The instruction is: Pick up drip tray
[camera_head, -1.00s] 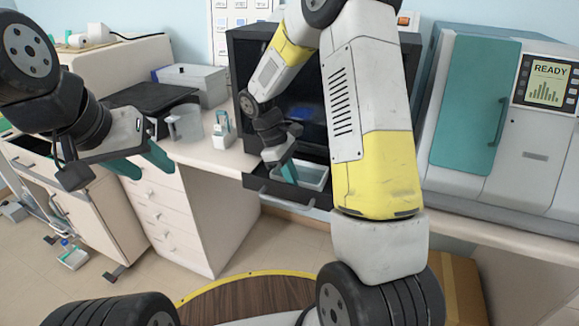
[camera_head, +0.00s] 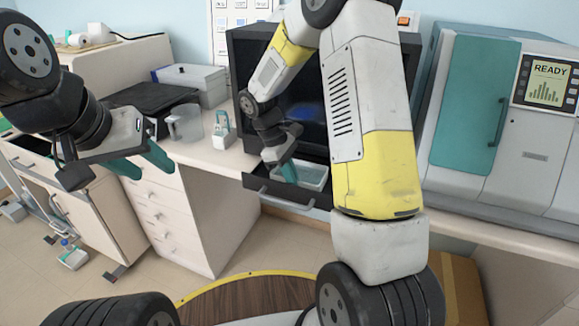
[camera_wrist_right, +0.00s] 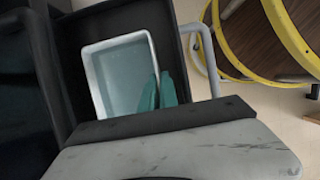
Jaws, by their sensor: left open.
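The drip tray (camera_head: 314,177) is a white, shallow rectangular tray with a grey-blue inside. It sits in the dark pulled-out drawer (camera_head: 262,184) below the black machine. My right gripper (camera_head: 289,172) reaches down to the tray. In the right wrist view its teal fingers (camera_wrist_right: 158,92) are close together on either side of the tray's right wall, pinching the rim. The fingertips' contact is partly hidden.
The black machine (camera_head: 305,92) stands behind my right arm. A clear jug (camera_head: 185,123) and a small white-and-teal holder (camera_head: 222,132) stand on the counter to the left. A drawer handle (camera_wrist_right: 204,52) lies beside the tray. A teal-doored machine (camera_head: 476,92) stands right.

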